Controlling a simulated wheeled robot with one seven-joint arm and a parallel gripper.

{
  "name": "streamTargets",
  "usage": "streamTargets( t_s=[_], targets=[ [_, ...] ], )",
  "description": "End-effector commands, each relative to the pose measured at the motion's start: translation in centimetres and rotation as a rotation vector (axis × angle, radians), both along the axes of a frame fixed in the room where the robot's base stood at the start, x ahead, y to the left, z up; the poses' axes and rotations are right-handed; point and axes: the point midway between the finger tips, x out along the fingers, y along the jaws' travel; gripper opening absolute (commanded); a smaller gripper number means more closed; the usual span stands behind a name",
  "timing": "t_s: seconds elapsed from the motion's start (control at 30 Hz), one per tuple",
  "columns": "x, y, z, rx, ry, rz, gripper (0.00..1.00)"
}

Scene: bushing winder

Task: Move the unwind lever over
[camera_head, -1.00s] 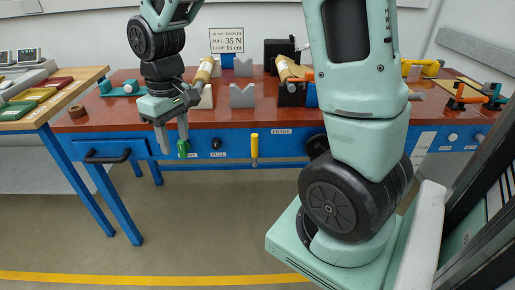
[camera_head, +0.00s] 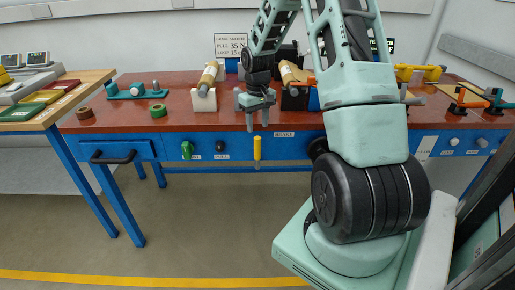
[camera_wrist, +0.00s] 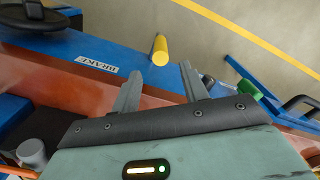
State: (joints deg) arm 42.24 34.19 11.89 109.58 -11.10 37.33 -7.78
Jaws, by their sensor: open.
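A yellow-handled lever (camera_head: 257,149) hangs on the blue front rail of the workbench, left of the BRAKE label (camera_head: 284,134). No unwind label is readable; a green handle (camera_head: 187,150) and a black knob (camera_head: 220,146) are farther left on the rail. My gripper (camera_head: 257,127) is open and empty, pointing down just above the yellow lever in the head view. In the wrist view the yellow lever (camera_wrist: 160,50) shows beyond and between the fingertips (camera_wrist: 159,72), with no visible contact. The green handle (camera_wrist: 248,89) shows right of the fingers.
The red-brown bench top (camera_head: 125,122) carries a white V-block (camera_head: 204,100), a green ring (camera_head: 158,110) and a teal fixture (camera_head: 135,92). A side table (camera_head: 97,77) with coloured trays stands left. The floor before the bench is clear.

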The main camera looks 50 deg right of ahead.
Motion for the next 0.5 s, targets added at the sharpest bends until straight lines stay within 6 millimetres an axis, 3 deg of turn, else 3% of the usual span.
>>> streamTargets(
  t_s=[0.3,0.5],
  targets=[
    [0.0,0.1,-6.7,0.002,0.004,0.001,0.44],
    [0.0,0.1,-9.5,0.000,0.001,0.000,0.44]
  ],
)
